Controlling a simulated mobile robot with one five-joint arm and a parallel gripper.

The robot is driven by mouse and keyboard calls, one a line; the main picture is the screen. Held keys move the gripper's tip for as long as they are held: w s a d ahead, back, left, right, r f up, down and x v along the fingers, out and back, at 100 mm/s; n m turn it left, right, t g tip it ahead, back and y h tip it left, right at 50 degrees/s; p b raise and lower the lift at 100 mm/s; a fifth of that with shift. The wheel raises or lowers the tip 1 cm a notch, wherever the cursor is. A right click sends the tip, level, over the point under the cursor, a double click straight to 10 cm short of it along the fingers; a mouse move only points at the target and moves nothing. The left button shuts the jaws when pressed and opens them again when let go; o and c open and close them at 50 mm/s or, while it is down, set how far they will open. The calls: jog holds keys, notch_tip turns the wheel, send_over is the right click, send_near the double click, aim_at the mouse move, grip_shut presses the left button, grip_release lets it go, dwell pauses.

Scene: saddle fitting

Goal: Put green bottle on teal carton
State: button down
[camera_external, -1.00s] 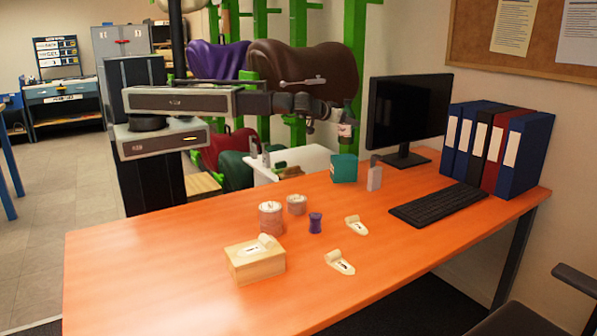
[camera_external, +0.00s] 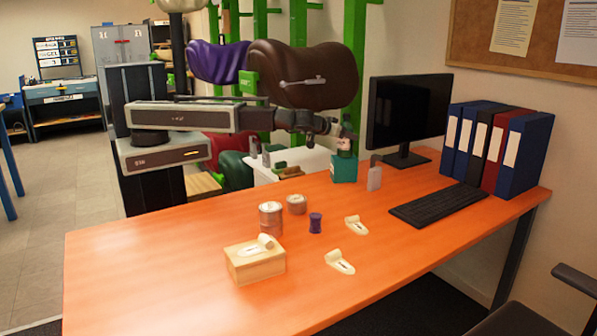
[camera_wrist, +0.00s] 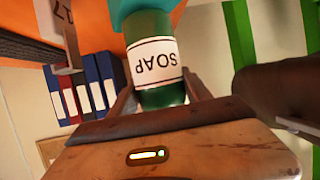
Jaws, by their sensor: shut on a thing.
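The green bottle (camera_wrist: 150,62) has a white label reading SOAP and appears upside down in the wrist view. It also shows at the end of my arm in the external view (camera_external: 344,147). My gripper (camera_wrist: 155,97) is shut on it, one finger on each side. The teal carton (camera_external: 344,169) stands on the orange table near its back edge, and part of it shows beyond the bottle in the wrist view (camera_wrist: 133,8). The bottle is upright right above the carton, its base at the carton's top. I cannot tell whether they touch.
A grey bottle-like container (camera_external: 374,176) stands close to the carton's right, with the monitor (camera_external: 408,112) behind it. Tins (camera_external: 270,218), a purple spool (camera_external: 315,223) and a wooden box (camera_external: 255,264) stand nearer the front. The table's left front is clear.

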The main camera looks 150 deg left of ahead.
jog(key=shift+f, duration=0.35)
jog(key=shift+c, duration=2.4)
grip_release()
jog(key=shift+d+r+p, duration=0.15)
jog(key=shift+r+p, duration=0.15)
jog(key=shift+p, duration=0.1)
jog(key=p+v, duration=0.4)
jog(key=v, duration=0.7)
jog(key=shift+d, duration=0.35)
jog(key=shift+w, duration=0.15)
